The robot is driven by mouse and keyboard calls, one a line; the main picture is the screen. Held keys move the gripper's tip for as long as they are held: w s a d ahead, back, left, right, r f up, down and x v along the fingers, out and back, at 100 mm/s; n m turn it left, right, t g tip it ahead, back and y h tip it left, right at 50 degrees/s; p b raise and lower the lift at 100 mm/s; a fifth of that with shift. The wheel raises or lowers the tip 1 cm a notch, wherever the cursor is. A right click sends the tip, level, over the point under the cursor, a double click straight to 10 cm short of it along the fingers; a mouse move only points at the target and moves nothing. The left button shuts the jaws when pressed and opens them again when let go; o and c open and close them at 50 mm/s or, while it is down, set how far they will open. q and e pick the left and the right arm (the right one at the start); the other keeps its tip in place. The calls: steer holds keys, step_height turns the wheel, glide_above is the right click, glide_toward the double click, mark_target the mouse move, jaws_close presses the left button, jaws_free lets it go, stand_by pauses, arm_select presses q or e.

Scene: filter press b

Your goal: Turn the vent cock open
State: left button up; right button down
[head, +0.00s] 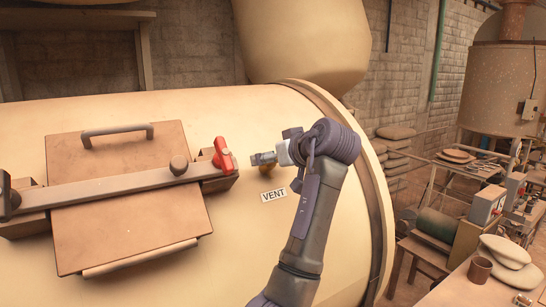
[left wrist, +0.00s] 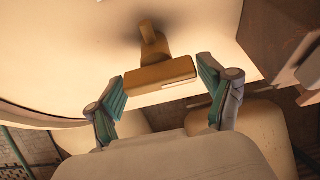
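The vent cock shows in the left wrist view as a brass T-shaped handle (left wrist: 160,76) on a short stem against the cream vessel. In the head view only a small brass part of it (head: 266,171) shows under my gripper, above the VENT label (head: 274,195). My left gripper (head: 264,158) is at the cock. In the left wrist view its two green-padded fingers (left wrist: 160,68) are spread apart, one at each end of the crossbar. I cannot tell whether the pads touch the bar. My right gripper is in neither view.
Left of the cock, a hatch plate (head: 130,215) with a grey handle (head: 117,131) is held by a crossbar (head: 110,191). A red lever (head: 222,155) stands at that bar's right end, close to my gripper. The vessel's raised rim (head: 372,190) lies right of my arm.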

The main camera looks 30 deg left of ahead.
arm_select(q)
steer(key=c, duration=0.7)
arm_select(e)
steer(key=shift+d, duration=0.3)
arm_select(q)
steer(key=shift+o, duration=0.2)
steer(key=shift+m, duration=0.5)
steer(key=m+t+h, duration=0.1)
steer(key=m, duration=0.2)
steer(key=m+h, duration=0.1)
steer(key=m, duration=0.1)
steer(key=m+t+h, duration=0.1)
steer(key=m, duration=0.2)
steer(key=shift+d+m, duration=0.1)
steer(key=shift+m, duration=0.2)
steer(key=m, duration=0.2)
steer(key=m+h, duration=0.1)
steer(key=m, duration=0.1)
steer(key=shift+w+m+h, duration=0.1)
steer(key=shift+m+h, duration=0.2)
steer(key=shift+m, duration=0.1)
steer(key=shift+d+m+h, duration=0.1)
steer(key=shift+m+h, duration=0.7)
steer(key=shift+m, duration=1.4)
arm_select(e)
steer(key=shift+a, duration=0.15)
